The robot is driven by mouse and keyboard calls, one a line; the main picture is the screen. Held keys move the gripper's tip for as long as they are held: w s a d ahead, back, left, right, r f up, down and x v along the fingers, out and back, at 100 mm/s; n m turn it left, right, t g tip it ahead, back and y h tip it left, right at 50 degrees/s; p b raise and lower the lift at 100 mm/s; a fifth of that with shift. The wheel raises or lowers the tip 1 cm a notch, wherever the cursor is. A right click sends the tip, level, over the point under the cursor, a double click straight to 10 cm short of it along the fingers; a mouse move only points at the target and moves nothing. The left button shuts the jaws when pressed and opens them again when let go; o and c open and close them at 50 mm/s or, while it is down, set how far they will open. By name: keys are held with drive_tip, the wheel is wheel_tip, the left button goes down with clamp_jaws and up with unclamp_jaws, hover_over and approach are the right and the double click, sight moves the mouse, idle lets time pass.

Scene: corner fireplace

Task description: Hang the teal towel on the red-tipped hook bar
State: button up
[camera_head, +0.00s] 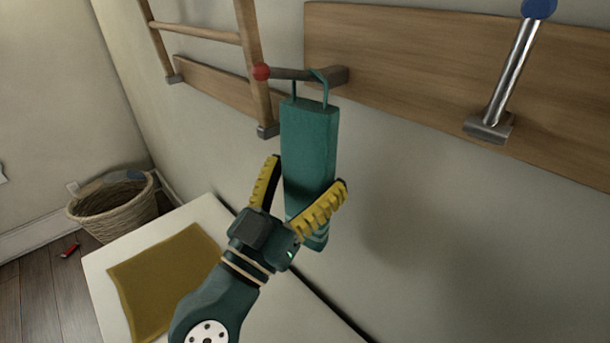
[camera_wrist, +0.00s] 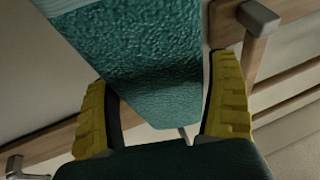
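The teal towel (camera_head: 308,145) hangs nearly upright below the red-tipped hook bar (camera_head: 292,74). Its thin loop (camera_head: 325,84) appears to pass over the bar, between the red tip and the wall mount. My gripper (camera_head: 308,170) is open, with one yellow finger on each side of the towel's lower part. The wrist view shows the towel (camera_wrist: 150,50) between the spread fingers.
A metal hook with a blue tip (camera_head: 514,70) is on the wooden wall board (camera_head: 420,50) to the right. A wooden ladder-like rack (camera_head: 252,60) stands close left of the bar. Below are a white surface with a mustard cloth (camera_head: 165,275) and a wicker basket (camera_head: 110,212).

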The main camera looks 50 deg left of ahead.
drive_tip(key=shift+o, duration=0.4)
drive_tip(key=v, duration=1.2)
